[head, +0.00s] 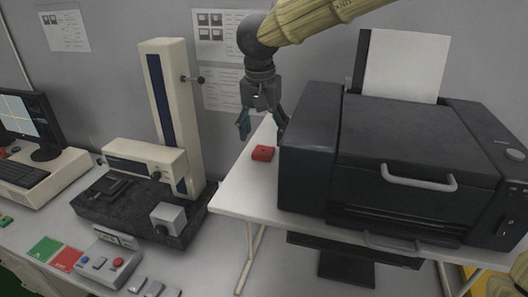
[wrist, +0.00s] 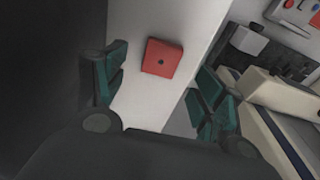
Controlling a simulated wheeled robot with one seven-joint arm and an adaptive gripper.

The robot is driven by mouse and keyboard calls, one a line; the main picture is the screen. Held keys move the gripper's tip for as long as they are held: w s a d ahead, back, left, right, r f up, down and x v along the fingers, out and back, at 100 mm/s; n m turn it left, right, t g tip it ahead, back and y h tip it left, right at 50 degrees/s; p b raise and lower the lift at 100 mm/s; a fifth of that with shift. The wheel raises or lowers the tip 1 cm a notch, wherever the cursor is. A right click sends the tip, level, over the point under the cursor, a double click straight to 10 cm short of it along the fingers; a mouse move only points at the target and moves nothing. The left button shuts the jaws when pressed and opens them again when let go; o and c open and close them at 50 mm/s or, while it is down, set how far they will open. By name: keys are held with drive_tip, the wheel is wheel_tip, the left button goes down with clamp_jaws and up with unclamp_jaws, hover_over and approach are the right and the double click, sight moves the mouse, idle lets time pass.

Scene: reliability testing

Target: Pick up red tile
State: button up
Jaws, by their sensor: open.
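The red tile (head: 263,153) is a small red block with a dark dot on top. It lies on the white raised table (head: 238,190), just left of the black printer. In the wrist view the red tile (wrist: 162,59) is ahead of and between the fingers, with white table surface around it. My gripper (head: 262,130) hangs above the tile with its teal-padded fingers spread apart. In the wrist view my gripper (wrist: 160,88) is open and empty, and its fingers do not touch the tile.
The black printer (head: 400,145) stands close to the right of the tile. A tall beige measuring stand (head: 170,110) is on the left, on a lower bench. Green (head: 45,249) and red (head: 67,259) flat squares lie on that bench. A computer (head: 40,150) stands far left.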

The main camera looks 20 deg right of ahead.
sight(263, 151)
drive_tip(key=shift+d+f+p, duration=0.15)
drive_tip(key=shift+f+p, duration=0.3)
drive_tip(key=f, duration=0.1)
drive_tip(key=f+p, duration=0.1)
drive_tip(key=shift+w+f, duration=0.2)
drive_tip(key=shift+f, duration=0.8)
drive_tip(key=c, duration=1.2)
